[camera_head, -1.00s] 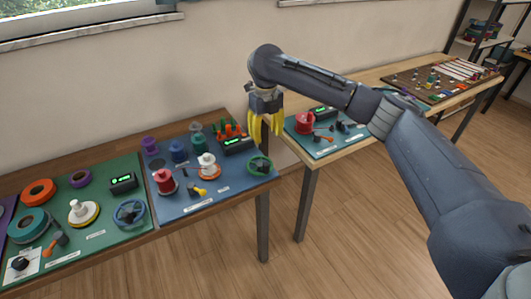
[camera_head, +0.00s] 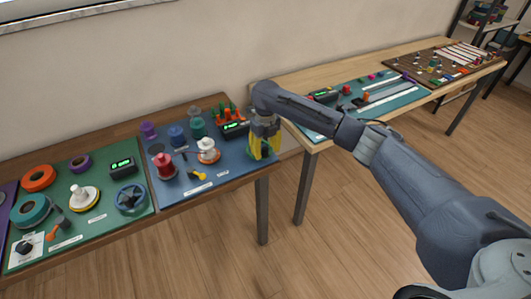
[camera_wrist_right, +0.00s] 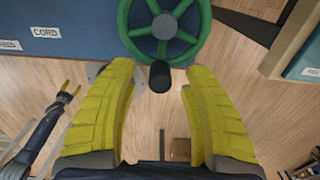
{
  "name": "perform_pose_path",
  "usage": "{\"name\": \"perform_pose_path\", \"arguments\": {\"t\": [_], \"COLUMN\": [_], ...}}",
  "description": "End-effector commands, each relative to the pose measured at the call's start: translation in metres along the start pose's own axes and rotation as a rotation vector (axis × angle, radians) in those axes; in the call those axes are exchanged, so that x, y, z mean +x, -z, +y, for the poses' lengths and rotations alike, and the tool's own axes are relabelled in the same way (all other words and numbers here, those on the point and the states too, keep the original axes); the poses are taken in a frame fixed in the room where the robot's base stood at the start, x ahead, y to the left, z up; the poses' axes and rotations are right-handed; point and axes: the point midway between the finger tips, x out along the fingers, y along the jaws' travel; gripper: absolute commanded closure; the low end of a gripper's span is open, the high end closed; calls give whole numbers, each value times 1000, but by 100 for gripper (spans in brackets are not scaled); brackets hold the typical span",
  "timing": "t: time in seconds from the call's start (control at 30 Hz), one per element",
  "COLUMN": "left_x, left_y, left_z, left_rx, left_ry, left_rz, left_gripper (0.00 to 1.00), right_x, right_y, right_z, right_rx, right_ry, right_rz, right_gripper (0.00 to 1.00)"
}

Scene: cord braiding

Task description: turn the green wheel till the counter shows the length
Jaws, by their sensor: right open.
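The green wheel (camera_wrist_right: 165,27) shows in the right wrist view, a spoked rim with a grey hub and a dark handle knob (camera_wrist_right: 160,77) at its near edge. My right gripper (camera_head: 263,155) is open at the front right corner of the blue board, mostly covering the wheel in the head view. In the wrist view its yellow fingers stand on either side of the knob, with gaps to both. The counter (camera_head: 235,129) is a black box with green digits too small to read, just left of the gripper.
The blue board (camera_head: 222,172) holds a red spool (camera_head: 164,165), a white spool (camera_head: 208,150) and other spools. A green board (camera_head: 95,226) with its own blue wheel (camera_head: 131,199) lies to the left. A second table stands right, beyond a gap.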

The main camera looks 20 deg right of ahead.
Motion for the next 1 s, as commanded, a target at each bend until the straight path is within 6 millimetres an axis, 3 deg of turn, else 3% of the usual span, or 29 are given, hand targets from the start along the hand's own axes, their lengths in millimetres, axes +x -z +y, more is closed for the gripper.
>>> {"name": "perform_pose_path", "arguments": {"t": [0.23,0.63,1.0], "left_x": [0,0,0], "left_y": [0,0,0], "left_z": [0,0,0], "left_rx": [0,0,0], "left_ry": [0,0,0], "left_rz": [0,0,0], "left_gripper": [46,46,46], "right_x": [15,18,17], "right_y": [0,0,0], "right_z": [0,0,0], "right_rx": [1,0,0], "right_ry": [0,1,1], "right_rz": [0,0,0], "right_gripper": [52,50,93]}}
